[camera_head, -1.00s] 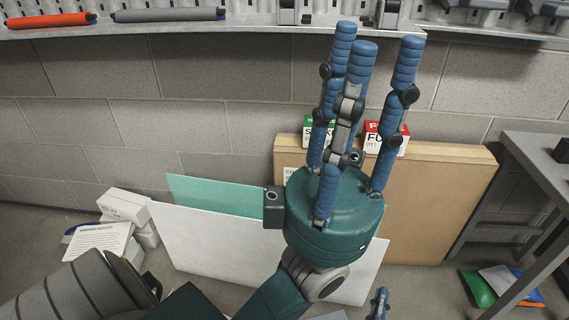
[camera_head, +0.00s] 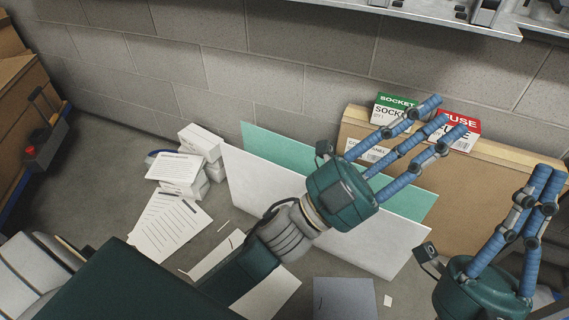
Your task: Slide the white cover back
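The white cover (camera_head: 268,200) is a flat white panel leaning at the wall, in front of a green panel (camera_head: 270,146) and a cardboard box (camera_head: 480,170). My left gripper (camera_head: 441,120) reaches up from the lower left across the white panel and hides part of it. Its blue fingers are extended and spread, with nothing between them, and overlap the green panel and box in the picture. Contact cannot be told. My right gripper (camera_head: 547,180) is at the lower right, fingers extended upward and empty, in front of the box and right of the white panel.
White boxes (camera_head: 200,142) and loose papers (camera_head: 166,225) lie left of the panels. A grey shelf (camera_head: 470,18) overhangs at the upper right. Bare floor lies at left.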

